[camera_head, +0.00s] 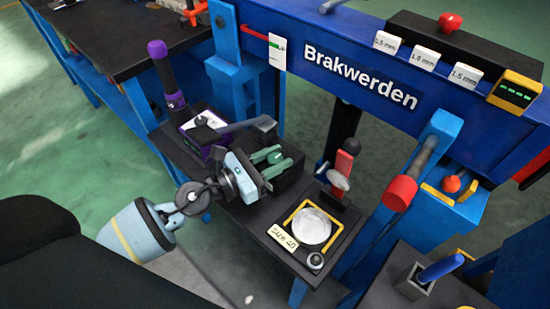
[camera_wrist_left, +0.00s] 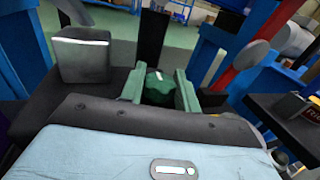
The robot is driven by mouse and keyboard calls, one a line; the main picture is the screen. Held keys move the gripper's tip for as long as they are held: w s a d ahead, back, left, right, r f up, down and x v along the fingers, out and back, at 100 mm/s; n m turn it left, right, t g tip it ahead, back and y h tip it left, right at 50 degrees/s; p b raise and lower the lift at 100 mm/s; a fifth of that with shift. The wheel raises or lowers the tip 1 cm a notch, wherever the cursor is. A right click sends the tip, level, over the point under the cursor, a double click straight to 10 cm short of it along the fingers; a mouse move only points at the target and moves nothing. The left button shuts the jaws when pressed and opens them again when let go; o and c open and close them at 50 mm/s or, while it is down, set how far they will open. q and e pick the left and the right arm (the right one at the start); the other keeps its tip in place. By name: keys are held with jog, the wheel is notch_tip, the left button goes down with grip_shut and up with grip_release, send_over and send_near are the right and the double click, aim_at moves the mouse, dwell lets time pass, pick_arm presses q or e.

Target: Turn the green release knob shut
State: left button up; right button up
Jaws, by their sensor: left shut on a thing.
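The green release knob (camera_wrist_left: 158,88) shows in the left wrist view between the two green fingers of my left gripper (camera_wrist_left: 160,92). In the head view my left gripper (camera_head: 276,162) reaches in from the left, with its fingers low over a black block (camera_head: 288,180) on the dark bench shelf. The fingers are shut on the knob, one on each side. In the head view the fingers largely hide the knob. My right gripper is in neither view.
A black lever arm (camera_head: 235,127) on a purple-and-black unit (camera_head: 192,138) stands close behind my left gripper. A round silver plate (camera_head: 311,226) in a yellow frame lies to the right. A red-handled part (camera_head: 343,164) and a blue beam (camera_head: 330,62) rise beyond.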

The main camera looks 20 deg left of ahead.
aim_at(269, 164)
pick_arm(q)
jog(key=o, duration=1)
jog(key=shift+c, duration=0.2)
jog(key=b+v, duration=0.2)
jog(key=v, duration=0.4)
jog(key=shift+s+a+f, duration=0.1)
jog(key=shift+f, duration=0.1)
jog(key=shift+s+a+r+b, duration=0.2)
jog(key=shift+s+a+b, duration=0.2)
jog(key=shift+s, duration=0.2)
jog(key=shift+s+a, duration=0.1)
